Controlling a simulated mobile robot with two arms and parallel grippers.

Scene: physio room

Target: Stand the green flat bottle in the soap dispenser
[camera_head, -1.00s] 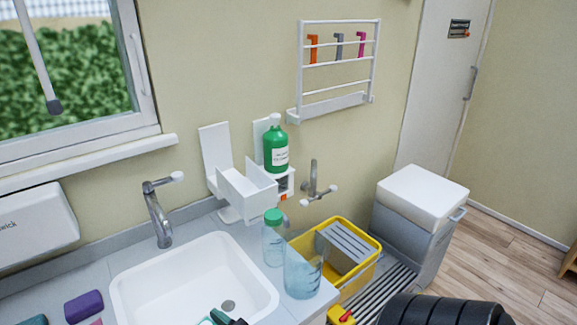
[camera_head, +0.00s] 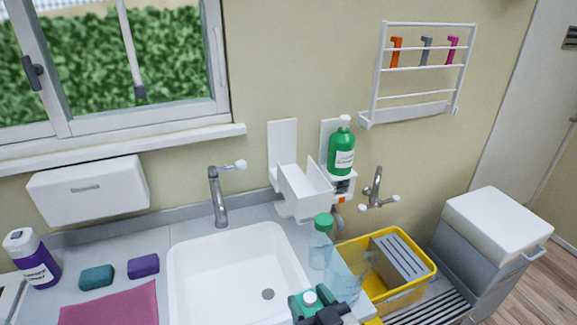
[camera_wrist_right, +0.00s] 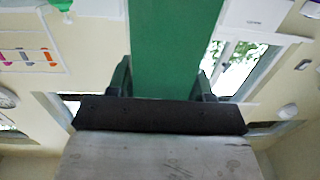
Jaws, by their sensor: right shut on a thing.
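The green flat bottle (camera_head: 300,306), with a white cap, is at the bottom edge of the head view, mostly cut off. My right gripper (camera_head: 322,314) is shut on it. In the right wrist view the bottle (camera_wrist_right: 174,45) is a broad green slab between the two fingers of the gripper (camera_wrist_right: 162,82). The white soap dispenser (camera_head: 302,190) is on the wall behind the sink, its open box tilted forward and looking empty. The held bottle is apart from it, lower and nearer to me. My left gripper is not in view.
Another green bottle (camera_head: 342,158) stands in a holder right of the open box. A clear green-capped bottle (camera_head: 320,246) and a transparent container (camera_head: 345,284) stand between the sink (camera_head: 180,290) and yellow crate (camera_head: 428,272). The tap (camera_head: 216,195) rises behind the sink.

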